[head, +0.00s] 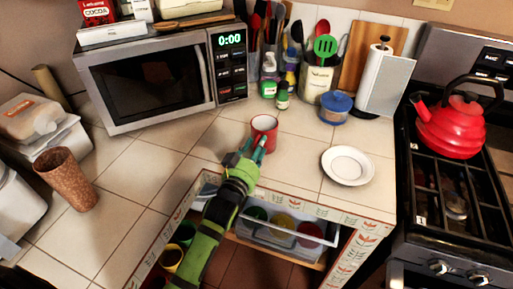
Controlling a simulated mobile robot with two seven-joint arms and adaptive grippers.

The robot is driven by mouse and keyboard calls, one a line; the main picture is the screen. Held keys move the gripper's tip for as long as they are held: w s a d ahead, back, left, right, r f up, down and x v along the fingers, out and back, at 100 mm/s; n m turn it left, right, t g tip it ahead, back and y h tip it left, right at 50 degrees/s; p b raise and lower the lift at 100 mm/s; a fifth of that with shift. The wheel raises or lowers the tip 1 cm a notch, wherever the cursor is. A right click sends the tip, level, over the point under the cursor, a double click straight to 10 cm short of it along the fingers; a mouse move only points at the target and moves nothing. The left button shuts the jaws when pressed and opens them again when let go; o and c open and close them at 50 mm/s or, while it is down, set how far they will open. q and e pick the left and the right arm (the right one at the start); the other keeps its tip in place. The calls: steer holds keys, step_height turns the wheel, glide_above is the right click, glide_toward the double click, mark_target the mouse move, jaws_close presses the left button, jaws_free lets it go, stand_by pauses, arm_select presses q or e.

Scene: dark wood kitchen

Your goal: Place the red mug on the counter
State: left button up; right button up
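The red mug (265,123) is upright at the counter (225,132), in front of the microwave's right end. My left gripper (256,143) reaches up from below, with its teal fingertips at the near left side of the mug. One finger overlaps the mug's front in the picture. I cannot tell whether the fingers grip the mug or its handle, or whether the mug's base rests fully on the tiles. My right gripper is out of view.
A white plate (347,166) lies to the right. Below the counter edge, an open drawer (310,243) holds several cups. A brown tumbler (66,180) stands left. Tiles between are clear.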

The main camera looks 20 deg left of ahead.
arm_select(q)
steer(key=shift+s+f, duration=0.1)
steer(key=shift+s, duration=0.15)
steer(key=s+b, duration=0.2)
steer(key=s, duration=0.9)
steer(key=s+f+g, duration=0.3)
steer(key=s+f, duration=0.1)
steer(key=f, duration=0.8)
steer(key=s+f+m+g, duration=0.1)
steer(key=s+f+g, duration=0.2)
steer(key=f, duration=0.9)
steer(key=s+f+g, duration=0.3)
steer(key=s+f, duration=0.1)
steer(key=f, duration=0.8)
steer(key=s+a+f+g, duration=0.1)
steer(key=s+f+g, duration=0.1)
steer(key=s+f, duration=0.3)
steer(key=s+a+f+g, duration=0.1)
steer(key=s+f+g, duration=0.2)
steer(key=s, duration=1)
steer(key=s+a+f+g+y, duration=0.1)
steer(key=s+a+f+g, duration=0.1)
steer(key=s+f, duration=0.6)
steer(key=shift+s+f+m+g, duration=0.4)
steer(key=shift+s+g, duration=0.1)
steer(key=shift+s, duration=0.3)
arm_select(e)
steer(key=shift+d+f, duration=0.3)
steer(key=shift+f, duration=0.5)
